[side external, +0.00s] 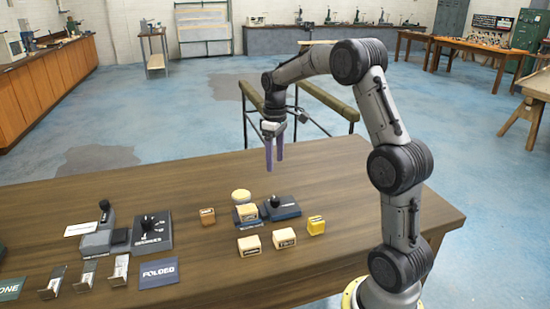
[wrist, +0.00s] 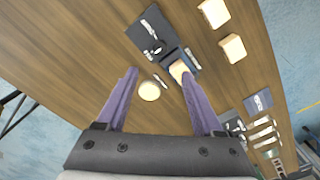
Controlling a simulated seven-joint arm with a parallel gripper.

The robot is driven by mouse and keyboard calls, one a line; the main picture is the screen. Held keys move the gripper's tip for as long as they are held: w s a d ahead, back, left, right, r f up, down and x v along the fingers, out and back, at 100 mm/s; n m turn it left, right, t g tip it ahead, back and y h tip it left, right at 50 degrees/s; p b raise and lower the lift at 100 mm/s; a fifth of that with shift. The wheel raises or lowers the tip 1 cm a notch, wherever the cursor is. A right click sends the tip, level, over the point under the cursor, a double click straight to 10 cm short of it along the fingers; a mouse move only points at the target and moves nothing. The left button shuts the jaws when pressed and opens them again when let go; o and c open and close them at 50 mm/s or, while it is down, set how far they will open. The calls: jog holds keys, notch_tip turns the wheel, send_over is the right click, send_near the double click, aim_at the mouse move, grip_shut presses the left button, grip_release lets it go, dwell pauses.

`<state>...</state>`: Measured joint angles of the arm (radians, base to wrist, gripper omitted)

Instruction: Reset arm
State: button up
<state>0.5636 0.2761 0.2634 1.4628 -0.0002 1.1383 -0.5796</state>
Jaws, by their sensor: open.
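My gripper (side external: 274,163) hangs above the wooden table (side external: 350,185), its two purple fingers pointing down, apart, with nothing between them. In the wrist view my gripper (wrist: 160,73) is also open and empty. Below it is a round cream piece (side external: 241,196), which shows in the wrist view (wrist: 149,91) near the left finger. A pale block (side external: 248,215) sits at a small blue holder beside a dark plate with a black knob (side external: 282,208). The fingers appear clear of all of these.
Two pale blocks (side external: 249,246) (side external: 284,238), a yellow block (side external: 316,226) and a brown block (side external: 207,216) lie nearby. A railing (side external: 325,98) stands behind the table. The right tabletop is mostly clear.

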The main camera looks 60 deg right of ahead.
jog(key=s+a+r+n+t, duration=0.1)
jog(key=s+a+r+t, duration=0.1)
jog(key=a+r, duration=0.5)
jog(key=s+a+r+n+t, duration=0.1)
jog(key=s+a+r+n, duration=0.15)
jog(key=a+r, duration=0.45)
jog(key=s+a+t, duration=0.2)
jog(key=s+a, duration=0.6)
jog(key=s, duration=0.1)
jog(key=s+a+f+m, duration=0.1)
jog(key=s+f+m, duration=0.2)
jog(key=s+f, duration=0.4)
jog(key=shift+s+a+f+m+t, duration=0.2)
jog(key=shift+s+a+m+t, duration=0.1)
jog(key=shift+s+a+m, duration=0.1)
